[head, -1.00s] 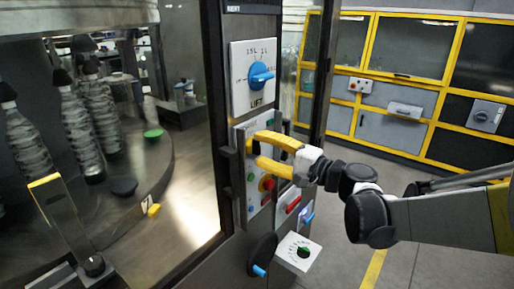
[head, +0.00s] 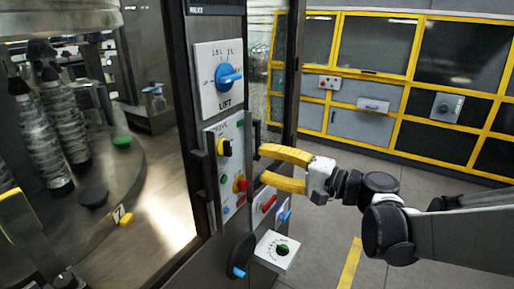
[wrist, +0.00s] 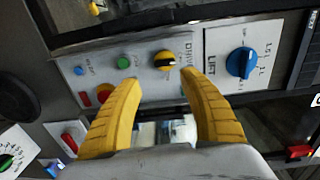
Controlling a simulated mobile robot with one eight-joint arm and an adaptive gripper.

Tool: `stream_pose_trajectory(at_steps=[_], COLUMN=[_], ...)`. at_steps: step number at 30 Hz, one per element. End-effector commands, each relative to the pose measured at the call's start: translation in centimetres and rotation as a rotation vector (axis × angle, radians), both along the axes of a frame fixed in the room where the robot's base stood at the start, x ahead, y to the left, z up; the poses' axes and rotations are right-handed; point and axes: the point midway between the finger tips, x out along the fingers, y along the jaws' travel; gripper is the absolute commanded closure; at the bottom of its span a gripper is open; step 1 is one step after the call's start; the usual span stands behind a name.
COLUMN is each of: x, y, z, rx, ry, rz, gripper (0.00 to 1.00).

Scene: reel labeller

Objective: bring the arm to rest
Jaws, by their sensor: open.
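My gripper (head: 264,165) has two yellow fingers and stands to the right of the machine's control column in the head view. Its fingers are apart, with nothing between them. In the wrist view the open fingers (wrist: 160,85) point toward the DRIVE panel (wrist: 142,76), which carries a yellow-and-black knob (wrist: 165,61), a green button (wrist: 123,62) and a blue button (wrist: 79,71).
A red switch (head: 268,204) and a white box with a green dial (head: 281,250) sit below my gripper. Yellow-framed cabinets (head: 372,92) stand at the back. Open floor lies between.

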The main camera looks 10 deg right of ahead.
Motion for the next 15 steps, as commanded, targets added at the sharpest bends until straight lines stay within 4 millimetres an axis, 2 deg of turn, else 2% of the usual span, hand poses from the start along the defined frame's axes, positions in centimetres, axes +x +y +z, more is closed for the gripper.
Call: stream_pose_trajectory(at_steps=[4, 7, 11, 15], x=[-3.1, -6.9, -11.9, -16.4], y=[1.7, 1.9, -0.4, -4.4], z=[-3.2, -6.9, -11.3, -14.3], rx=[-0.221, -0.472, -0.824, -1.162], ry=[0.050, 0.087, 0.106, 0.088], rz=[0.010, 0.019, 0.025, 0.030], gripper=[0.50, 0.50, 0.50, 0.50])
